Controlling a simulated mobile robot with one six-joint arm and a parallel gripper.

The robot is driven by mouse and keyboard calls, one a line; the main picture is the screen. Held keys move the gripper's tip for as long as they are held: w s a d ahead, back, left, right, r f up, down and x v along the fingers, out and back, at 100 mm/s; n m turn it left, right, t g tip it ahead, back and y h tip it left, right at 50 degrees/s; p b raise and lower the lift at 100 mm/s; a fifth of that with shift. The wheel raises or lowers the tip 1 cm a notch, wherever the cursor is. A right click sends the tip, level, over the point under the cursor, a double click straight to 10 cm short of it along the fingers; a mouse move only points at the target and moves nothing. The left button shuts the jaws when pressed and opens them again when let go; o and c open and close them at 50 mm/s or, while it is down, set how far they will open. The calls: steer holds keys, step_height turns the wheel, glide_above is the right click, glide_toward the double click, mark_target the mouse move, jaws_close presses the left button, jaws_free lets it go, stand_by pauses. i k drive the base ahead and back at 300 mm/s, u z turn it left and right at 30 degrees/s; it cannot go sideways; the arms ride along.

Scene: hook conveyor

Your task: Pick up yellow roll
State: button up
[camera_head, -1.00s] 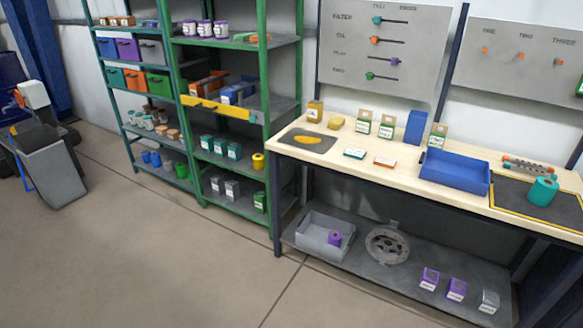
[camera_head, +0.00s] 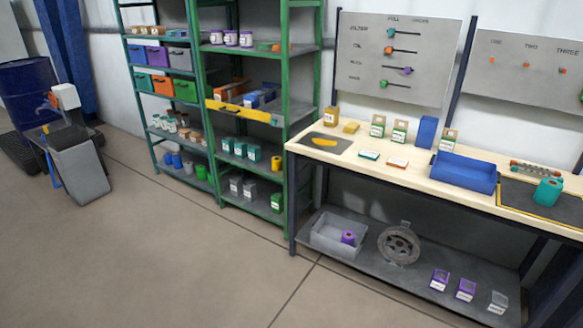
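A small roll (camera_head: 276,163) stands at the right end of a lower shelf of the green rack, beside several teal boxes. It looks orange now and is too small to read well. On the bench, a curved yellow piece (camera_head: 325,142) lies on a dark mat at the left end, and a small yellow block (camera_head: 351,127) lies behind it. My gripper is not in view.
The green rack (camera_head: 288,110) and the workbench (camera_head: 420,187) stand close together. A grey bin (camera_head: 80,165) and blue drum (camera_head: 27,92) stand at left. The foreground floor is open.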

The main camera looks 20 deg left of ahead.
mark_target(276, 162)
steer(key=u, duration=0.4)
steer(key=i, duration=1.15)
steer(key=u, duration=0.45)
steer(key=i, duration=0.9)
steer(key=u, duration=0.75)
steer(key=i, duration=0.65)
steer(key=u, duration=1.05)
steer(key=i, duration=0.75)
steer(key=u, duration=0.5)
